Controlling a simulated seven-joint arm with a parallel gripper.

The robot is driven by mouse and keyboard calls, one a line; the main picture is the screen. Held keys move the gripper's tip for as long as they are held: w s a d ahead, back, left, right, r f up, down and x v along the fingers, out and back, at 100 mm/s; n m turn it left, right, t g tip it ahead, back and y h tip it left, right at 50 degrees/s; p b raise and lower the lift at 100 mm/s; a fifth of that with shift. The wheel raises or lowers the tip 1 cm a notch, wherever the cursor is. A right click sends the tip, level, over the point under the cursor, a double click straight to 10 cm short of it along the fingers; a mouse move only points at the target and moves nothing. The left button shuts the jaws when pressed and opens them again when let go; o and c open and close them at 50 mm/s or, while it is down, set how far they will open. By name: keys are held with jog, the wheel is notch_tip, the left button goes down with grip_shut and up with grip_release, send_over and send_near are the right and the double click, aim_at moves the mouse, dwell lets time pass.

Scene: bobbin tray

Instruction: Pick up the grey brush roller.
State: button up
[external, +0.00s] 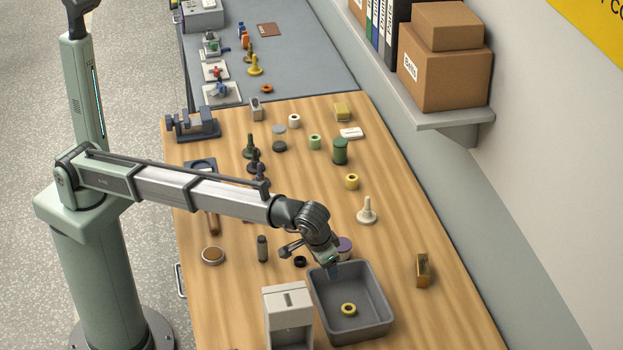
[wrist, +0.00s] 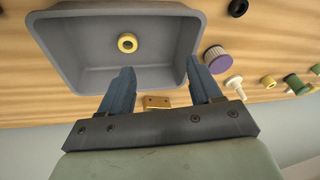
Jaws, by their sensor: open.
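An upright dark grey cylinder (external: 262,248) stands on the wooden table left of the grey tray; it may be the grey brush roller, but its surface is too small to tell. It is not seen in the wrist view. A purple-topped cylinder with a pale ribbed side (wrist: 216,60) stands beside the tray; it shows partly behind my wrist in the external view (external: 344,244). My gripper (external: 333,268) is open and empty, over the tray's back left edge. In the wrist view, its fingers (wrist: 162,78) are spread apart with nothing between them.
The grey tray (external: 383,302) holds a yellow ring (external: 348,309). A pale box-like holder (external: 288,303) stands left of it. A black ring (external: 300,261) lies near the dark cylinder. A brass block (external: 423,270) and a cream peg (external: 367,212) stand right.

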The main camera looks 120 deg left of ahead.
jog(key=s+d+r+m+t+y, duration=0.25)
jog(key=s+m+y, duration=0.45)
jog(key=s+m, duration=0.9)
jog(key=s+d+r+m+t+y, duration=0.1)
jog(key=s+d+m+t+y, duration=0.2)
jog(key=s+m+y, duration=0.85)
jog(key=m+h, duration=0.5)
jog(key=m, duration=0.2)
send_near(258, 248)
jog(key=shift+s+d+n, duration=0.25)
jog(key=shift+s+d, duration=0.35)
jog(key=shift+d, duration=0.25)
jog(key=shift+a+f, duration=0.1)
jog(key=shift+a, duration=0.1)
jog(key=x, duration=0.8)
jog(key=shift+w+x, duration=0.2)
jog(key=shift+x, duration=2.45)
